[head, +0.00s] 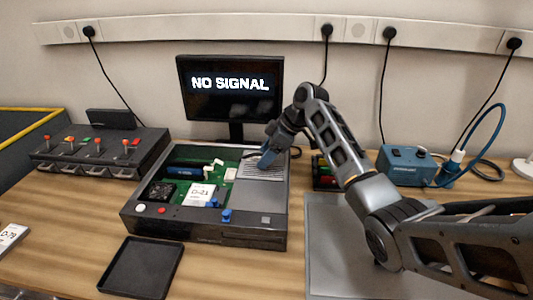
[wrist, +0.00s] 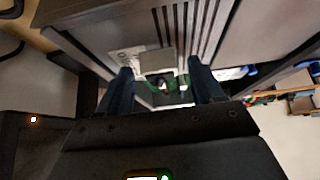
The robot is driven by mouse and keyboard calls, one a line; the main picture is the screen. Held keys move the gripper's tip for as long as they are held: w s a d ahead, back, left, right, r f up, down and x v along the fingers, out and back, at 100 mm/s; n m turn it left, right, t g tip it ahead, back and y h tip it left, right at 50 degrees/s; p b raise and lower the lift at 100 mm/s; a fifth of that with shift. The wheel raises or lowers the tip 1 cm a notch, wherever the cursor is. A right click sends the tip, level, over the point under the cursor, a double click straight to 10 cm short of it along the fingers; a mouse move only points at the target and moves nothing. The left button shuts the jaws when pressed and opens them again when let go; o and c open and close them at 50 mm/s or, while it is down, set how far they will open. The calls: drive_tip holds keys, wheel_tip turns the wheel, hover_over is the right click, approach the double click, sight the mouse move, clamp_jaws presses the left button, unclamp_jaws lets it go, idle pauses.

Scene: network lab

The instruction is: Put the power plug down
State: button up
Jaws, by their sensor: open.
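My gripper (head: 265,161) reaches down over the open computer case (head: 140,222), beside its ribbed grey metal unit (head: 262,168). In the wrist view my gripper (wrist: 160,78) has its two dark blue fingers apart. A pale grey block (wrist: 157,63) shows between the fingertips, with a dark round spot and green board below it. I cannot tell whether this block is the power plug, or whether the fingers touch it. A black cable end (head: 295,152) lies behind the case's right rear corner.
A monitor (head: 230,88) reading "NO SIGNAL" stands behind the case. A blue box (head: 405,165) with a looped blue cable (head: 495,125) is at the right. A black tray (head: 142,266) lies in front, and a grey mat (head: 330,265) lies under my arm.

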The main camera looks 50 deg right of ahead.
drive_tip(key=v, duration=1.3)
drive_tip(key=shift+w+r, duration=0.25)
drive_tip(key=shift+a, duration=0.15)
